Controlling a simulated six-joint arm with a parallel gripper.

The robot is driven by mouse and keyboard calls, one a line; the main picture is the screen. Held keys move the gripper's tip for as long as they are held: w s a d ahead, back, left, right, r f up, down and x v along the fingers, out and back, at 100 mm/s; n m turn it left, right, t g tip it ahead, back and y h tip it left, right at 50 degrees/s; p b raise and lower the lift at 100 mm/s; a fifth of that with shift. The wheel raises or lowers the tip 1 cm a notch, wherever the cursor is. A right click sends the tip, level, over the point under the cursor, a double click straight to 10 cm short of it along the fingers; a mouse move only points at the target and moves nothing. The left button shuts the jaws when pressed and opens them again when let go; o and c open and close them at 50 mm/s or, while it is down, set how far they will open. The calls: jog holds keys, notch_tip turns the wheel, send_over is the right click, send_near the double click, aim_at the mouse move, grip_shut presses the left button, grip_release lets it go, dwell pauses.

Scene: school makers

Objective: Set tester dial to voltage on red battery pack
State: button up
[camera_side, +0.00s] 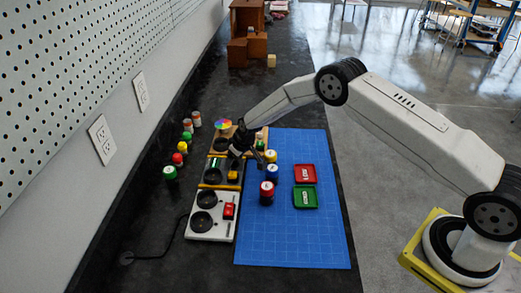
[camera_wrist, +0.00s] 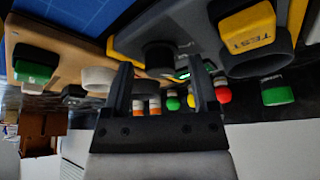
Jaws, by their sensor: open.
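The grey tester (camera_side: 207,177) stands left of the blue mat, with a yellow TEST button (camera_wrist: 247,38) and a small lit green display (camera_side: 216,163). A dark round knob (camera_wrist: 158,56), apparently the tester dial, shows in the wrist view; its pointer and marks cannot be read. My gripper (camera_wrist: 160,70) is open, its two fingers apart on either side of the knob's line of view; contact cannot be told. In the side view my gripper (camera_side: 240,150) hides the dial. The red battery pack (camera_side: 267,191) stands upright on the mat; its voltage label is too small to read.
Blue (camera_side: 271,173) and yellow (camera_side: 270,156) packs stand behind the red one. A red tray (camera_side: 305,174) and green tray (camera_side: 305,197) lie on the blue mat (camera_side: 290,245). A white unit (camera_side: 212,229) stands in front of the tester. Several capped cylinders stand at left.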

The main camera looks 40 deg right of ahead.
jog(key=shift+f, duration=0.15)
grip_shut()
jog(key=shift+a+m+h, duration=0.1)
jog(key=shift+m+h, duration=0.2)
jog(key=shift+m, duration=0.6)
jog(key=shift+m+h, duration=0.5)
jog(key=shift+m, duration=0.9)
jog(key=shift+w+a+m+g+h, duration=0.15)
jog(key=shift+m+h, duration=0.3)
jog(key=shift+m, duration=0.65)
jog(key=shift+s+m+g+h, duration=0.1)
jog(key=shift+m+g+h, duration=0.25)
jog(key=shift+m, duration=0.75)
jog(key=m, duration=0.2)
jog(key=m+g+h, duration=0.1)
jog(key=m, duration=0.2)
jog(key=shift+w+a+h, duration=0.1)
jog(key=shift+w+h, duration=0.05)
jog(key=shift+h, duration=0.15)
jog(key=shift+w+m+g, duration=0.1)
jog(key=shift+m+g, duration=0.7)
jog(key=shift+m, duration=1.4)
